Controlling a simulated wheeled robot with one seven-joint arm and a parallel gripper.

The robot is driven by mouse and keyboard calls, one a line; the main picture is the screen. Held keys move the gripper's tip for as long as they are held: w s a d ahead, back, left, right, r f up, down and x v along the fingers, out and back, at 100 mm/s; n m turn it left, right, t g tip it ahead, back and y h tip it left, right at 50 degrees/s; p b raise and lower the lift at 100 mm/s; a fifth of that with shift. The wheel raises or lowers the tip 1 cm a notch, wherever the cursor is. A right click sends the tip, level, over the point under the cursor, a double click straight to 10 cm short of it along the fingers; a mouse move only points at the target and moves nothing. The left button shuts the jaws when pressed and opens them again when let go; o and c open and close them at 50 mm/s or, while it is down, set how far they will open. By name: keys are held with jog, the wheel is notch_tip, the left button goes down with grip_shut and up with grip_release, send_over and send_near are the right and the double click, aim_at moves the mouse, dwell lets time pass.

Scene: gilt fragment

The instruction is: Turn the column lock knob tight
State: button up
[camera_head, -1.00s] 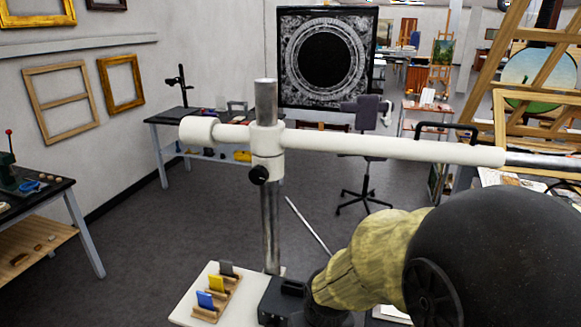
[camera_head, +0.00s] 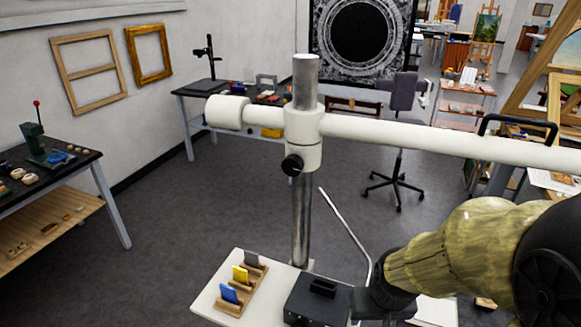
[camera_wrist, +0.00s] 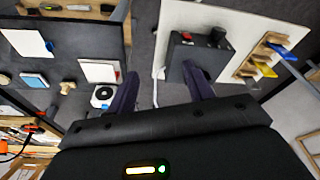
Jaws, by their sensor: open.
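The column lock knob (camera_head: 293,164) is a small black knob on the front of the white collar (camera_head: 304,138). The collar sits around an upright metal column (camera_head: 302,215) and carries a long white horizontal boom (camera_head: 440,138). Whether the knob is tight cannot be told. My gripper (camera_wrist: 162,88) is open in the wrist view, its two dark fingers apart with nothing held between them. In the head view my arm is at the lower right, below and to the right of the knob, well apart from it. I cannot make out the knob in the wrist view.
A white board (camera_head: 228,309) at the column's foot bears a black box (camera_head: 318,298) and a wooden rack (camera_head: 243,287) with blue, yellow and grey pieces. The box also shows in the wrist view (camera_wrist: 200,60). An office chair (camera_head: 398,180) stands behind. Open floor lies left of the column.

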jog(key=shift+o, duration=1.2)
jog(key=w+a+r+t+y, duration=0.1)
jog(key=w+a+r+t, duration=0.1)
jog(key=w+a, duration=0.4)
jog(key=shift+w+a+r+t, duration=0.25)
jog(key=shift+w+t, duration=0.45)
jog(key=shift+w, duration=0.4)
jog(key=m+t+h+p, duration=0.2)
jog(key=m+t+h, duration=0.1)
jog(key=t+h, duration=0.65)
send_near(290, 169)
jog(key=s+a+t+y, duration=0.1)
jog(key=s+a+y, duration=0.1)
jog(key=s, duration=0.5)
jog(key=shift+w+d+h, duration=0.1)
jog(key=shift+w+h, duration=0.1)
jog(key=shift+h, duration=0.25)
jog(key=p+x, duration=0.5)
jog(key=x, duration=1.1)
jog(key=shift+w+p, duration=0.2)
jog(key=shift+p, duration=0.15)
jog(key=shift+w+d+f, duration=0.15)
jog(key=shift+w+d, duration=0.05)
jog(key=shift+w, duration=0.3)
